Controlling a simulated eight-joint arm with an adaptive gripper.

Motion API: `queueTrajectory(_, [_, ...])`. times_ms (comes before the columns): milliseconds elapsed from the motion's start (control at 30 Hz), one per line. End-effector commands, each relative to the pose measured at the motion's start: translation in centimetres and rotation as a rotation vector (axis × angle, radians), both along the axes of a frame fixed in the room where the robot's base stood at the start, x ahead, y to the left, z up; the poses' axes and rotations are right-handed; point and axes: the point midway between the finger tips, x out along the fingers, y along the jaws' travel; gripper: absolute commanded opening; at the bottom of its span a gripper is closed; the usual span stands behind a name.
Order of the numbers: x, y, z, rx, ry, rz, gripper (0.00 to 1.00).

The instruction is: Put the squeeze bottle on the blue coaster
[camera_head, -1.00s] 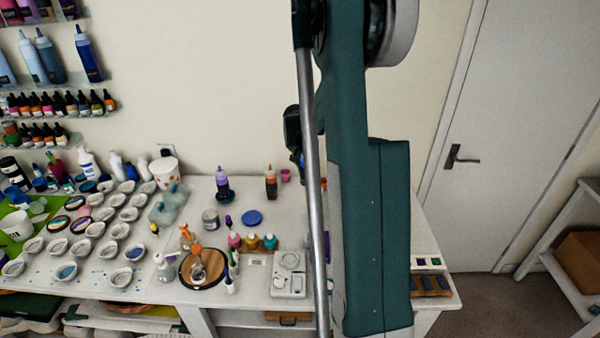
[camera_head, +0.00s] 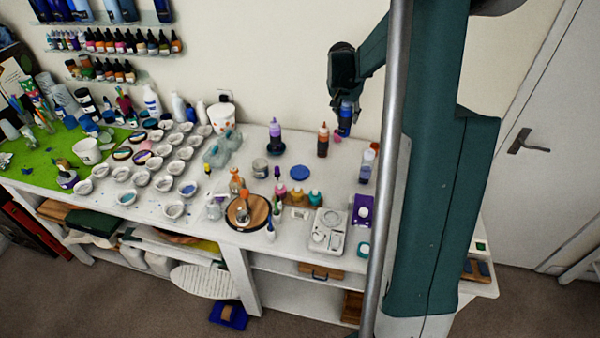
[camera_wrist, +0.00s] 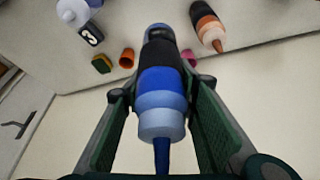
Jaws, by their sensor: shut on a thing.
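My gripper (camera_head: 345,108) is shut on a blue squeeze bottle (camera_head: 345,121) and holds it in the air above the back of the table, near the wall. In the wrist view the squeeze bottle (camera_wrist: 160,105) sits between the two green-padded fingers, its blue nozzle toward the camera and a dark band round its body. The blue coaster (camera_head: 300,172) is a flat round disc on the table, with nothing on it. It lies to the left of the gripper and nearer the front.
A purple bottle (camera_head: 275,136) and a brown bottle (camera_head: 323,141) stand behind the coaster. A grey jar (camera_head: 260,168) is left of it. Small colour bottles (camera_head: 297,196), a wooden turntable (camera_head: 236,222) and a scale (camera_head: 328,231) stand in front.

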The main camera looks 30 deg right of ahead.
Motion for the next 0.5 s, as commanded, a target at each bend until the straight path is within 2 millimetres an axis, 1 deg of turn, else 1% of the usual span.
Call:
queueTrajectory(33, [0.6,1.4,0.0,0.000,-0.001,0.014,0.14])
queueTrajectory(300, [2.9,9.0,0.0,0.004,-0.007,0.083,0.14])
queueTrajectory(400, [3.6,11.6,0.0,0.004,-0.009,0.109,0.14])
queueTrajectory(500, [4.0,13.8,0.0,0.005,-0.010,0.129,0.14])
